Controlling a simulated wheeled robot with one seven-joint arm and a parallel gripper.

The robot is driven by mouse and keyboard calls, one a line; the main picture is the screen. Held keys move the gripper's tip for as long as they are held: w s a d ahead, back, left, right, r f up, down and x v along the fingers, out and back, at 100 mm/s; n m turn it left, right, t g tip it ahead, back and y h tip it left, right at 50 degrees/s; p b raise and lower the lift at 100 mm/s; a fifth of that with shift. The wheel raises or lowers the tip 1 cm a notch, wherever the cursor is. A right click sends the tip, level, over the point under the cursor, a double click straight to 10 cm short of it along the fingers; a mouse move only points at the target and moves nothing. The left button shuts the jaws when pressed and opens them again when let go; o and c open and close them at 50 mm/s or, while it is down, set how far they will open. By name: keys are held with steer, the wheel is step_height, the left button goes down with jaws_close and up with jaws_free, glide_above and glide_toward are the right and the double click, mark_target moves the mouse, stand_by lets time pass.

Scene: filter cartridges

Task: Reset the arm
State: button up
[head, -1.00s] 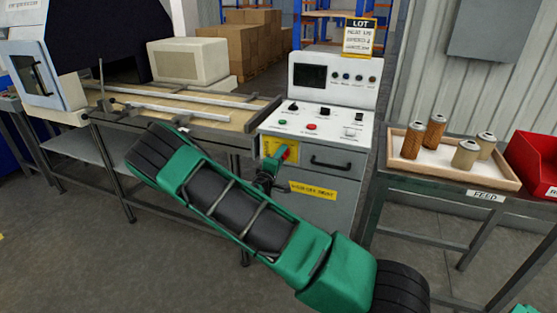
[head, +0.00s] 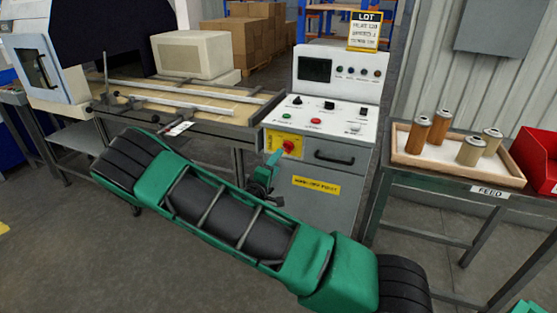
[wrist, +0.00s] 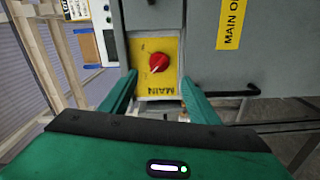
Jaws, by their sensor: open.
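My green arm stretches across the lower half of the head view. My gripper (head: 268,172) is in front of the control cabinet (head: 345,200), just below and left of the red main switch knob (head: 289,147) on its yellow plate. In the wrist view the red knob (wrist: 158,62) and yellow plate (wrist: 152,84) lie ahead, between the two green fingers of the gripper (wrist: 158,80). The fingers are apart with nothing held between them. A gap shows between the fingers and the knob.
A tray (head: 455,170) with several filter cartridges stands on the feed table (head: 440,185) at right, beside a red bin (head: 540,160). A bench (head: 200,115) with rails is at left. Open floor (head: 60,240) lies at lower left.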

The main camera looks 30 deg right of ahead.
steer(key=shift+s+a, duration=0.45)
steer(key=shift+a, duration=0.1)
steer(key=s+d+r+m+g+y, duration=0.1)
steer(key=s+d+m+g+y, duration=0.1)
steer(key=s+d+m+g, duration=0.55)
steer(key=s+d+r+m+g+y, duration=0.1)
steer(key=s+d+m+g+y, duration=0.2)
steer(key=s, duration=0.8)
steer(key=s+a+r+y, duration=0.4)
steer(key=s+a+r, duration=0.1)
steer(key=s, duration=0.5)
steer(key=s+a+r+m+y, duration=0.1)
steer(key=s+a+r+y, duration=0.4)
steer(key=s, duration=0.6)
steer(key=shift+s+a+r, duration=0.25)
steer(key=shift+a+r, duration=0.05)
steer(key=shift+m+g, duration=0.25)
